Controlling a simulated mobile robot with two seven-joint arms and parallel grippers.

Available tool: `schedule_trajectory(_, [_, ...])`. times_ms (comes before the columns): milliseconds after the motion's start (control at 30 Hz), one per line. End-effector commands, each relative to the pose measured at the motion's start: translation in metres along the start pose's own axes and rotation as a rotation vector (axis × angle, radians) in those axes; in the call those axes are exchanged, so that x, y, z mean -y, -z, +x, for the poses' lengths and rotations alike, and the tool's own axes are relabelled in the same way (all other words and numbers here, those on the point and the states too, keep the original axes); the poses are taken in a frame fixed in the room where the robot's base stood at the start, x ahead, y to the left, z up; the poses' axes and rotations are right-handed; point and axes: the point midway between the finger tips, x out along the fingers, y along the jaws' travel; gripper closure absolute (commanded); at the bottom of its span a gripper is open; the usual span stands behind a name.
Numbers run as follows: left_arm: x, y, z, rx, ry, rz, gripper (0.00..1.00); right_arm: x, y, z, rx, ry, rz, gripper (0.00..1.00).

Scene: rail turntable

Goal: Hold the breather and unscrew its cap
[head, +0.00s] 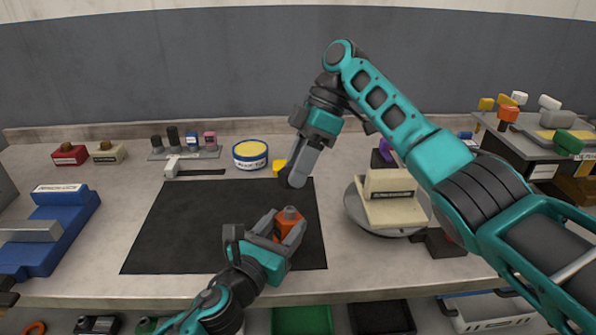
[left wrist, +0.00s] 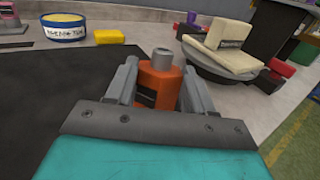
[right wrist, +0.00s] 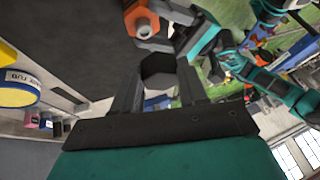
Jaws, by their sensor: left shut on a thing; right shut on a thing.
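The breather (head: 289,224) is an orange body with a bare grey neck on top, standing upright over the dark mat. My left gripper (head: 276,228) is shut around its body. The left wrist view shows the breather (left wrist: 160,85) between both fingers. My right gripper (head: 294,178) is above and behind it, fingers pointing down. In the right wrist view its fingers are shut on a dark hexagonal cap (right wrist: 158,70). The cap is apart from the breather (right wrist: 143,24), whose neck shows uncovered. In the head view the cap is hard to tell from the fingertips.
The dark mat (head: 175,225) is otherwise clear. A yellow-lidded tub (head: 250,155) and a yellow block (head: 280,169) are behind it. A turntable (head: 362,212) with cream blocks stands to the right, and a blue device (head: 65,215) to the left.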

Motion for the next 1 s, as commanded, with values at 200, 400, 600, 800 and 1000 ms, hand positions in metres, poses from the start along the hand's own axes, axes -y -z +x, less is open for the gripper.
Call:
schedule_trajectory(200, [0.0, -0.001, 0.0, 0.001, 0.0, 0.0, 0.45, 0.0, 0.0, 0.0, 0.0, 0.0, 0.0, 0.94])
schedule_trajectory(400, [0.0, -0.001, 0.0, 0.001, 0.0, 0.0, 0.26, 0.0, 0.0, 0.0, 0.0, 0.0, 0.0, 0.94])
schedule_trajectory(600, [0.0, 0.0, 0.0, 0.001, 0.0, 0.0, 0.18, 0.0, 0.0, 0.0, 0.0, 0.0, 0.0, 0.95])
schedule_trajectory(800, [0.0, 0.001, -0.004, -0.001, 0.0, 0.0, 0.18, 0.0, 0.0, 0.0, 0.0, 0.0, 0.0, 0.95])
schedule_trajectory(1000, [0.0, 0.001, -0.032, -0.002, 0.001, -0.001, 0.18, 0.0, 0.0, 0.0, 0.0, 0.0, 0.0, 0.95])
